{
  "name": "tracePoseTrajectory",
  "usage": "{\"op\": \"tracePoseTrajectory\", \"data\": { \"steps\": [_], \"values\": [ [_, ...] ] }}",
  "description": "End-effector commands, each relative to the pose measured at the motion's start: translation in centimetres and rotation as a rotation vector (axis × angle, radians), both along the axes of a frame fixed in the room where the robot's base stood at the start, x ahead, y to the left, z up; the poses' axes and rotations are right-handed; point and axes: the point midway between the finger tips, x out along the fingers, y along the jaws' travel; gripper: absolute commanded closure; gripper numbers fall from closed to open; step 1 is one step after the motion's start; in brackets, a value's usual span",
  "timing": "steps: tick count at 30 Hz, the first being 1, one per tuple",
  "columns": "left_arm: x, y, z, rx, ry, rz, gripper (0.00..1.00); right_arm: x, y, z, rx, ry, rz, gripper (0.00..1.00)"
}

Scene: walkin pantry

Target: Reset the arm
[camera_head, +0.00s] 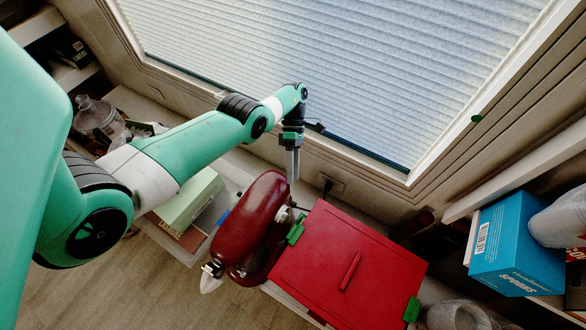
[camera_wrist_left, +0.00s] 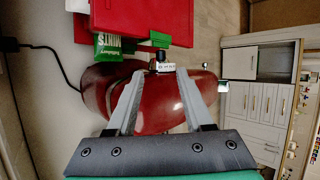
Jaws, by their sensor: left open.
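My left arm reaches in from the left of the head view, and its gripper (camera_head: 292,165) points down near the window. Its fingers are open and empty. They are close to the far end of a dark red, rounded appliance (camera_head: 245,225) that looks like a stand mixer. In the left wrist view, the open fingers (camera_wrist_left: 158,95) stand apart in front of the same red appliance (camera_wrist_left: 145,118). I cannot tell if they touch it. My right gripper is in neither view.
A red lidded box (camera_head: 385,265) with green clips sits right of the appliance. A pale green box (camera_head: 186,203) lies in a clear bin to the left. A blue box (camera_head: 515,245) stands on the right shelf. The window blind (camera_head: 340,70) is behind. A green packet (camera_wrist_left: 108,45) shows in the wrist view.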

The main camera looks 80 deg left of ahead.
Motion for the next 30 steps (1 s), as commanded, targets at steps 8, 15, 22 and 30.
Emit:
{"op": "tracePoseTrajectory", "data": {
  "steps": [8, 15, 22, 30],
  "values": [
    [0.3, 1.4, 1.1, -0.001, 0.001, 0.000, 0.48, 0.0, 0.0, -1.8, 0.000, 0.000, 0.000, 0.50],
    [0.3, 1.4, 1.2, -0.001, 0.001, 0.000, 0.48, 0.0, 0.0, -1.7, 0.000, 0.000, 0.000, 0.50],
    [0.3, 1.3, 1.2, -0.001, 0.001, 0.000, 0.48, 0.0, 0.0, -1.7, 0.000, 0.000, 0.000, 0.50],
    [1.7, -1.9, 0.7, -0.010, 0.011, -0.093, 0.48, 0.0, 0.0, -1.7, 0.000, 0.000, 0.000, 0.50]
  ]
}}
